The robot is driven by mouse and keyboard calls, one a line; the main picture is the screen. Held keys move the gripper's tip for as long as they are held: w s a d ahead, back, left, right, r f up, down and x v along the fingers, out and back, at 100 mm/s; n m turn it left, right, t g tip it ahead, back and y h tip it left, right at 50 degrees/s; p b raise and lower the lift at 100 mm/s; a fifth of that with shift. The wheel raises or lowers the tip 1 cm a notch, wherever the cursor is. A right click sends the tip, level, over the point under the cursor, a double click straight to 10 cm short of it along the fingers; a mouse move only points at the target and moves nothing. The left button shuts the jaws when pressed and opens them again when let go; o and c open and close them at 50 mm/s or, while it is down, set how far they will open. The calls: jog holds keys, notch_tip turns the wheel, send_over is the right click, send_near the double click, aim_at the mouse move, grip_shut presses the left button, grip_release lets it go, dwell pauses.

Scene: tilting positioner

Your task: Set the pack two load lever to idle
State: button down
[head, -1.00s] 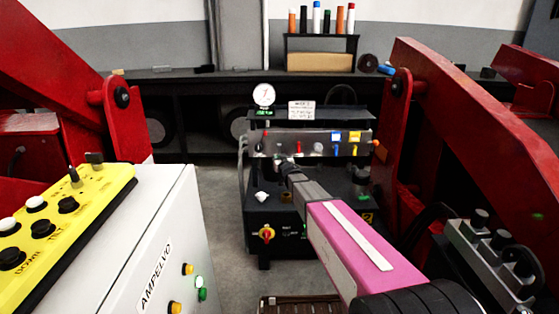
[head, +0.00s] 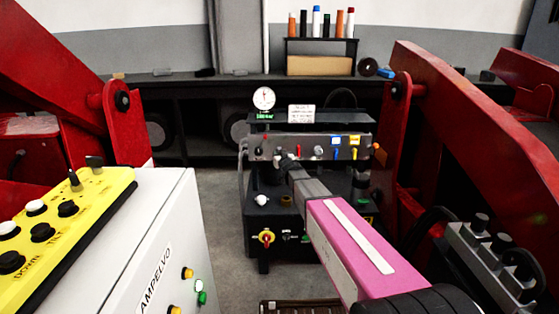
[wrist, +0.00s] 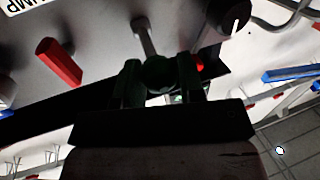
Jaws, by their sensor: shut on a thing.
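The power pack, with a grey lever panel (head: 310,147) on its front, stands ahead in the head view. My gripper (head: 283,160) reaches the panel's left part from the right. In the wrist view my gripper (wrist: 159,80) has its two dark fingers on either side of a black ball knob (wrist: 158,72) and is shut on it. A metal lever shaft (wrist: 143,38) runs from this knob to the panel. No label shows for this lever, so I cannot read its position name. The fingers and arm hide it in the head view.
A red lever (head: 298,151) is close by on the panel, with blue (head: 336,154) and yellow (head: 353,153) ones farther right. A round gauge (head: 263,98) stands above. Red machine arms flank the space; a white cabinet (head: 150,235) is at left.

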jog(key=shift+w+r, duration=0.25)
jog(key=shift+r, duration=0.75)
jog(key=shift+w+r, duration=0.25)
jog(key=shift+r, duration=0.2)
jog(key=shift+w+r, duration=0.1)
jog(key=c, duration=0.8)
grip_release()
jog(key=shift+o, duration=0.2)
jog(key=v, duration=1)
jog(key=shift+s, duration=0.4)
